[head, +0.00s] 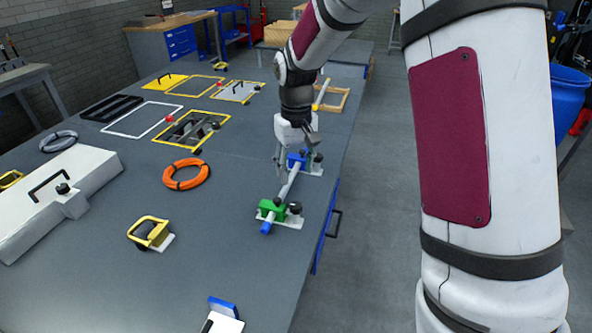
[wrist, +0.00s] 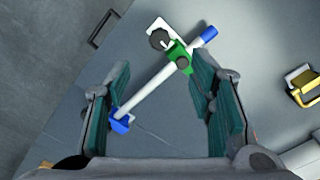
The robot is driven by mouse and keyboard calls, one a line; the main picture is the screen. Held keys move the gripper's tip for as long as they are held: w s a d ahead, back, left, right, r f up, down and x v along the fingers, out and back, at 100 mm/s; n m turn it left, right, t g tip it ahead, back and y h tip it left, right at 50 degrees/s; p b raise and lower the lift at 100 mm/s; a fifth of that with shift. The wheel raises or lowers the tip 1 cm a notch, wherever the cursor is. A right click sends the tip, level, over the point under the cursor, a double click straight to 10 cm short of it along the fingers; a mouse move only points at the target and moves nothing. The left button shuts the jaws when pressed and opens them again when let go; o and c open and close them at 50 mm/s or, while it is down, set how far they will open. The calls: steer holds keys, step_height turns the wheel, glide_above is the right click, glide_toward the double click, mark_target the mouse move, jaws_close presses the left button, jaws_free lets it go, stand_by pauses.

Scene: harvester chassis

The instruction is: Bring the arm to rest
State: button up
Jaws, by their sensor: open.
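My gripper (head: 294,164) hangs pointing down over the bench's right edge, close to the blue clamp (head: 297,158). In the wrist view my gripper (wrist: 160,85) is open, its two teal-padded fingers wide apart. A white rod (head: 289,183) lies across the blue clamp and the green clamp (head: 272,208). It also shows in the wrist view (wrist: 150,86), running diagonally through the space framed by the fingers. The near end of the rod has a blue cap (wrist: 208,33). The fingers do not appear to grip the rod; the exact gap to it cannot be told.
The grey bench (head: 230,250) carries an orange coil (head: 186,174), a yellow-framed part (head: 150,233), a long white box (head: 60,200) and several outlined trays. A black handle (head: 335,222) sticks out from the bench's right side. The floor (head: 375,180) right of it is clear.

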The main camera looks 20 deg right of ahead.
steer(key=s+r+t, duration=0.2)
steer(key=s+r, duration=0.9)
steer(key=r, duration=0.2)
steer(key=s+r+m+t, duration=0.1)
steer(key=s+r+t, duration=0.2)
steer(key=s, duration=1.3)
steer(key=shift+s+d+r+m, duration=0.25)
steer(key=shift+s+r+m, duration=0.1)
steer(key=shift+r, duration=0.1)
